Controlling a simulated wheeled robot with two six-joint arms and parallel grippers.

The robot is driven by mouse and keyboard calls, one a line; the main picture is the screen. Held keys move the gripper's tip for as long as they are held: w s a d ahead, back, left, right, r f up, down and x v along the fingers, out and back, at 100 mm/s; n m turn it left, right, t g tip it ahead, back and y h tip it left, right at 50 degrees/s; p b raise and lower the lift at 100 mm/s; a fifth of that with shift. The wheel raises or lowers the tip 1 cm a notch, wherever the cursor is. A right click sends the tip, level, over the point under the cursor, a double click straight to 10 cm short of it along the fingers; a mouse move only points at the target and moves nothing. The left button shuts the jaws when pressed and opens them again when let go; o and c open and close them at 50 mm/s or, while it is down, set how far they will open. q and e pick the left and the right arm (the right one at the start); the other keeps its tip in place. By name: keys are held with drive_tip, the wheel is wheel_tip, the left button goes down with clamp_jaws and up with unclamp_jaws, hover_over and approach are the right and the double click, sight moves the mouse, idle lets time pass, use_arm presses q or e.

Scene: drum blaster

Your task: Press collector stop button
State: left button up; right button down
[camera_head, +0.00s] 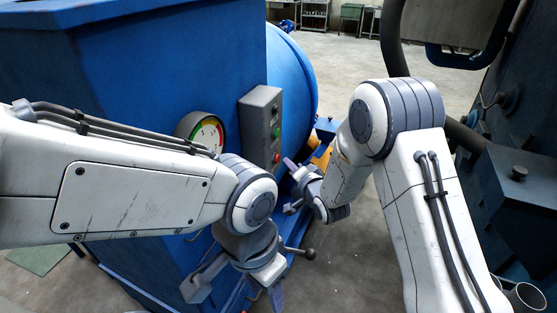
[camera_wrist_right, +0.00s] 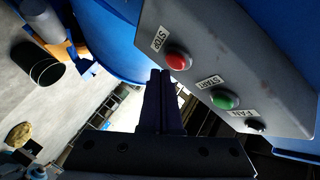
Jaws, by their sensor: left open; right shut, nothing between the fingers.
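A grey control box (camera_head: 262,130) is mounted on the side of the blue machine. In the right wrist view the box (camera_wrist_right: 240,55) carries a red button (camera_wrist_right: 177,59) labelled STOP, a green button (camera_wrist_right: 224,99) labelled START and a dark FAN knob (camera_wrist_right: 255,126). The red button (camera_head: 277,157) sits lowest on the box in the head view. My right gripper (camera_wrist_right: 160,75) is shut and empty, its fingertips just beside the red button; contact cannot be told. My left gripper (camera_head: 236,292) is open and empty, below the box.
A round gauge (camera_head: 207,133) is on the blue machine (camera_head: 160,70), left of the box. A lever with a dark knob (camera_head: 309,254) stands out near my left gripper. Dark blue machinery (camera_head: 525,175) is at the right. Floor (camera_head: 345,240) shows between the machines.

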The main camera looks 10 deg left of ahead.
drive_tip(key=shift+d, duration=0.15)
drive_tip(key=shift+s+d+b, duration=0.1)
drive_tip(key=shift+s+d, duration=0.15)
drive_tip(key=shift+d, duration=0.5)
drive_tip(key=shift+s+d+b, duration=0.15)
drive_tip(key=shift+s+d, duration=0.15)
drive_tip(key=shift+d, duration=0.5)
drive_tip(key=shift+s+d+b, duration=0.1)
drive_tip(key=shift+s+d, duration=0.15)
drive_tip(key=shift+d, duration=0.5)
drive_tip(key=s+d+r+n+g+h+b, duration=0.1)
drive_tip(key=s+n+g+h, duration=0.2)
drive_tip(key=s, duration=1.6)
drive_tip(key=s+d+r+n+g+h+b, duration=0.1)
drive_tip(key=s+d+n+g+h+b, duration=0.1)
drive_tip(key=s+n+g, duration=0.8)
drive_tip(key=s+h, duration=0.1)
drive_tip(key=s, duration=0.8)
drive_tip(key=shift+g, duration=0.3)
